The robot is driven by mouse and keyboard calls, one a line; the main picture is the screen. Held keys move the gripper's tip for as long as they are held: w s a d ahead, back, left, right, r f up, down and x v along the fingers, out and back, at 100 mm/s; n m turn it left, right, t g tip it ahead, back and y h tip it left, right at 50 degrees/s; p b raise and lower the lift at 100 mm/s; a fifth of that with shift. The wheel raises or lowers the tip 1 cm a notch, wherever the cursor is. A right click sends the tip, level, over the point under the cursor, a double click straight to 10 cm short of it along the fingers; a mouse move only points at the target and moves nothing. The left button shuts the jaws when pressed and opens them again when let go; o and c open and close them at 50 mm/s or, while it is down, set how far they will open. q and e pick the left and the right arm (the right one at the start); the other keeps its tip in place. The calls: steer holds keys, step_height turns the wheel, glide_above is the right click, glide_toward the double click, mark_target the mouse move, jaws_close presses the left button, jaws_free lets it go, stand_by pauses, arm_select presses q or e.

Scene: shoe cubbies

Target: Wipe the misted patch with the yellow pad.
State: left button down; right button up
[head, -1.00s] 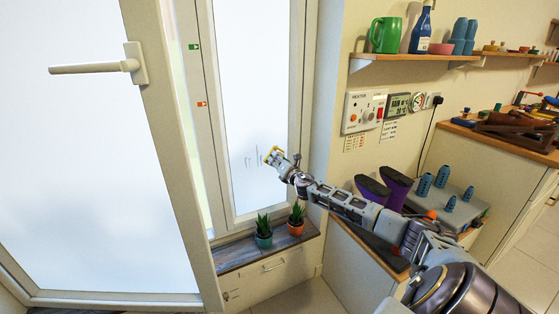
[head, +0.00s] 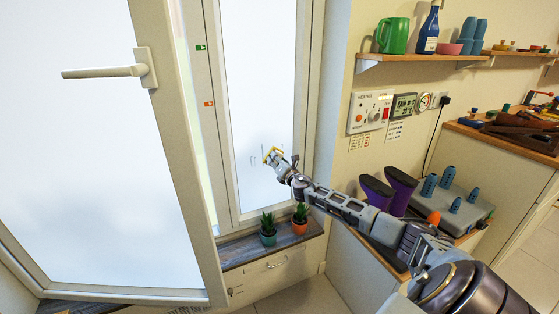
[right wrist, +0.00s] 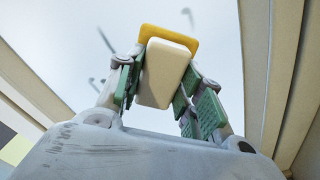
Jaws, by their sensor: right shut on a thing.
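The yellow pad (head: 267,152) is in my right gripper (head: 277,163), in front of the lower right part of the narrow window pane (head: 258,70). In the right wrist view the pad (right wrist: 168,36) is a yellow layer on a cream block (right wrist: 165,72). The green-lined fingers of the right gripper (right wrist: 160,92) are shut on this block from both sides. Thin dark streaks mark the whitish pane around the pad; the edges of the misted patch (head: 239,160) blend into the pane. I cannot tell whether the pad touches the glass. My left gripper is out of view.
Two potted plants, one in a teal pot (head: 268,239) and one in an orange pot (head: 300,228), stand on the sill below the pane. A white door with a handle (head: 105,71) is at left.

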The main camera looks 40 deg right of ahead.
steer(key=shift+a+r, duration=0.15)
steer(key=shift+a, duration=0.1)
steer(key=shift+w+a+p, duration=0.25)
steer(key=shift+a+p, duration=0.1)
steer(key=shift+a, duration=0.5)
steer(key=shift+w+a+p, duration=0.2)
steer(key=shift+a+p, duration=0.15)
steer(key=shift+a, duration=0.45)
steer(key=shift+a, duration=0.1)
steer(key=shift+w+a+p, duration=0.15)
steer(key=shift+a+p, duration=0.15)
steer(key=shift+a, duration=0.35)
steer(key=shift+w+a+p, duration=0.15)
steer(key=shift+a+p, duration=0.1)
steer(key=shift+a, duration=0.55)
steer(key=shift+a, duration=0.1)
steer(key=shift+w+a+p, duration=0.25)
steer(key=shift+a, duration=0.5)
steer(key=shift+w+a+p, duration=0.25)
steer(key=shift+a, duration=0.45)
